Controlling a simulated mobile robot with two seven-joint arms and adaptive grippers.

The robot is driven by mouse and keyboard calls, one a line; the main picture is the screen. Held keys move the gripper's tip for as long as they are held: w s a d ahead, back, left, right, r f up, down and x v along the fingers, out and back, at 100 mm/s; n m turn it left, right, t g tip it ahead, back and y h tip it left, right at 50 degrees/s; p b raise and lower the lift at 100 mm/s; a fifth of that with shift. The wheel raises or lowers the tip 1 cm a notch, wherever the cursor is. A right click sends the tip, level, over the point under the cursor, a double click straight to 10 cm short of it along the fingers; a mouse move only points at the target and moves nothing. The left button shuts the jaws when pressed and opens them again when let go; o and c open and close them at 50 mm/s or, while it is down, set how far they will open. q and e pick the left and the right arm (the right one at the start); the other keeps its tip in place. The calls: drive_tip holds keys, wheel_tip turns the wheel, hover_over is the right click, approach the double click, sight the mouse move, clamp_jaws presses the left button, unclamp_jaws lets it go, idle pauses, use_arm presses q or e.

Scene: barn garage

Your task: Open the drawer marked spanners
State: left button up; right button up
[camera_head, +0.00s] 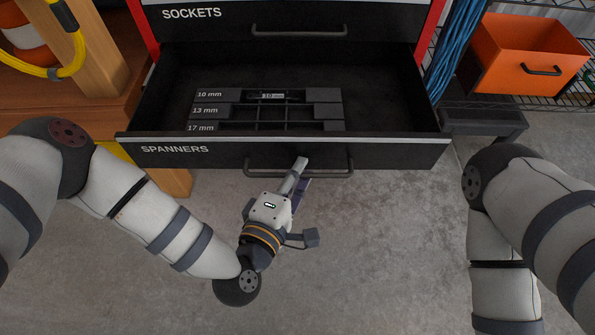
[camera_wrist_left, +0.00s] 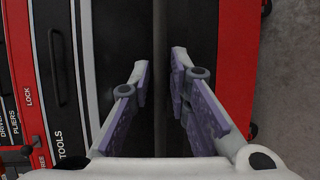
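The black drawer marked SPANNERS (camera_head: 175,149) is pulled well out of the red and black cabinet, so its inside shows. Its dark bar handle (camera_head: 335,173) is on the front face. My left gripper (camera_head: 301,166) is at the handle, with its fingertips overlapping it in the head view. In the left wrist view the two purple-padded fingers (camera_wrist_left: 163,80) are apart, with a long dark bar running between them; whether they touch it I cannot tell. My right arm comes in from the right; its gripper is out of view.
A tray (camera_head: 265,110) marked 10 mm, 13 mm and 17 mm lies in the drawer. The SOCKETS drawer (camera_head: 215,22) above is shut. An orange bin (camera_head: 520,55) sits on a wire shelf at right, and a wooden bench (camera_head: 110,90) stands at left. Concrete floor in front is clear.

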use_arm(q)
drive_tip(key=v, duration=1.2)
drive_tip(key=shift+r, duration=0.1)
